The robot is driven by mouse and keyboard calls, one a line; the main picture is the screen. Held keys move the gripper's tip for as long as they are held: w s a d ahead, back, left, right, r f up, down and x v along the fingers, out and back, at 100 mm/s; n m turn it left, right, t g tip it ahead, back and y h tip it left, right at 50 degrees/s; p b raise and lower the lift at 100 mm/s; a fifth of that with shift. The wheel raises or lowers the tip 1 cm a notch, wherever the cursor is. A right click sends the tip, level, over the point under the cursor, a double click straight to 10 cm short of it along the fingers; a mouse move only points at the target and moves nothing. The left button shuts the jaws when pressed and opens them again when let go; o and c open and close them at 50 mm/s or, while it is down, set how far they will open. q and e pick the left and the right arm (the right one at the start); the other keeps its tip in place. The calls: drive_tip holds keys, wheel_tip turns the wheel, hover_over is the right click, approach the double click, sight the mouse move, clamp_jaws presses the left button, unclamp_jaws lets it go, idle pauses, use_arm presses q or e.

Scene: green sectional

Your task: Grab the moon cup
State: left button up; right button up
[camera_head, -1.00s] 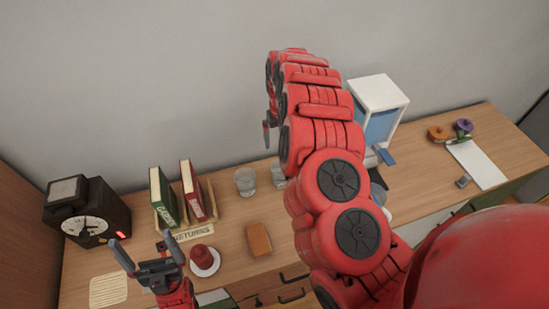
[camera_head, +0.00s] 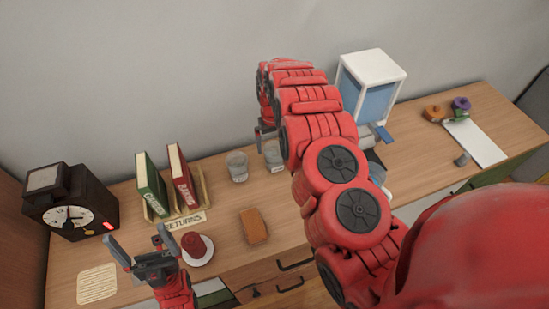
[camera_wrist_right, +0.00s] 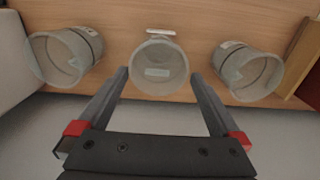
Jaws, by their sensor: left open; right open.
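Three clear cups stand in a row in the right wrist view: a left cup (camera_wrist_right: 66,55), a middle cup (camera_wrist_right: 158,68) and a right cup (camera_wrist_right: 248,72). Each has a small pale mark, but I cannot read which one bears a moon. My right gripper (camera_wrist_right: 158,82) is open, with its fingers on either side of the middle cup's image; contact is not clear. In the head view two cups show, one to the left (camera_head: 237,166) and one partly behind my right arm (camera_head: 275,157). My left gripper (camera_head: 138,241) is open and empty at the front left.
A book rack with green (camera_head: 151,184) and red books (camera_head: 181,177) stands left of the cups. A clock (camera_head: 70,205), a red dome on a white saucer (camera_head: 196,249) and a brown block (camera_head: 254,226) are nearby. A white-blue dispenser (camera_head: 371,85) stands right of my arm.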

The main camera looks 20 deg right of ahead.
sight(274, 155)
drive_tip(key=shift+f, duration=0.25)
drive_tip(key=f+p, duration=0.1)
drive_tip(key=s+f+p, duration=0.1)
drive_tip(key=f, duration=0.1)
drive_tip(key=shift+d, duration=0.2)
drive_tip(key=shift+f+p, duration=0.4)
drive_tip(key=shift+f, duration=0.3)
drive_tip(key=shift+w+f, duration=0.1)
drive_tip(key=shift+f, duration=0.1)
drive_tip(key=c, duration=1.1)
